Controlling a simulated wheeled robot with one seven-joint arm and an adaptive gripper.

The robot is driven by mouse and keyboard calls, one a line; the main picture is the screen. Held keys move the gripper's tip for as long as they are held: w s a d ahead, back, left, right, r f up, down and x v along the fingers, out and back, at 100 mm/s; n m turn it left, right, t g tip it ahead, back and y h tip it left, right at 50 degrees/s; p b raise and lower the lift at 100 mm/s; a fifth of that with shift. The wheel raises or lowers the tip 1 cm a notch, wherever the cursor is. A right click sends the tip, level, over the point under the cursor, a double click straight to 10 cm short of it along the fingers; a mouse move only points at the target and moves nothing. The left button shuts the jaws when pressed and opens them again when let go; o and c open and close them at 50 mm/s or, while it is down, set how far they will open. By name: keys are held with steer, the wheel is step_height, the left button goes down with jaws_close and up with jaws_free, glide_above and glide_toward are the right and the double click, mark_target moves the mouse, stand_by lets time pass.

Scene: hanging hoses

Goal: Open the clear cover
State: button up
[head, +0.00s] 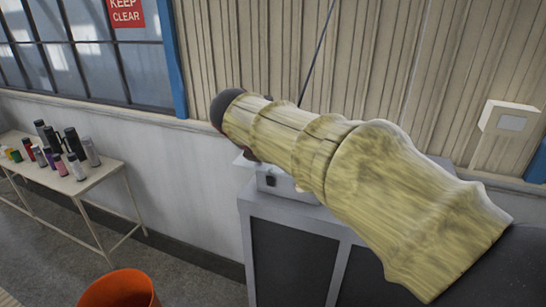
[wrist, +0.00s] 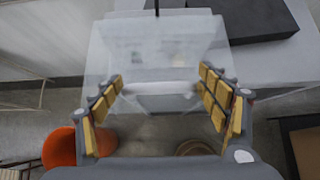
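The clear cover (wrist: 160,30) is a see-through box shape in the upper middle of the wrist view, with pale device parts showing through it. It appears closed, though its edges are faint. My gripper (wrist: 163,82) is open, its yellow-padded fingers spread left and right with nothing gripped between them. The cover lies ahead of and between the fingers; I cannot tell whether they touch it. In the head view my sleeved arm hides the fingers and most of the device. Only part of a light grey box (head: 285,188) shows below the arm, on the cabinet.
The grey cabinet (head: 246,210) stands under my arm, against the wall. An orange bin (head: 120,290) is on the floor at lower left. A table (head: 85,183) with several bottles stands at far left. A dark block (wrist: 245,18) lies right of the cover in the wrist view.

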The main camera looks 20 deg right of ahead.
steer(key=v, duration=1.2)
steer(key=shift+r, duration=0.15)
steer(key=s+a+f+m+g+y+b, duration=0.1)
steer(key=s+f+m+y+b, duration=0.15)
steer(key=f+m, duration=0.5)
steer(key=s+a+f+m+g+y+b, duration=0.15)
steer(key=s+f+m, duration=0.25)
steer(key=f+m, duration=0.4)
steer(key=s+d+f+m+b, duration=0.3)
steer(key=s+f+b, duration=0.3)
steer(key=f+b, duration=0.4)
steer(key=s+d+f+m+b, duration=0.3)
steer(key=s+f+m+b, duration=0.3)
steer(key=f, duration=1.2)
steer(key=s+d+f+m+y+b, duration=0.1)
steer(key=s+d+f+m+b, duration=0.2)
steer(key=s+f+b, duration=0.4)
step_height(320, 180, down, 7)
steer(key=m+t+b, duration=0.1)
steer(key=b, duration=0.7)
steer(key=shift+s, duration=0.25)
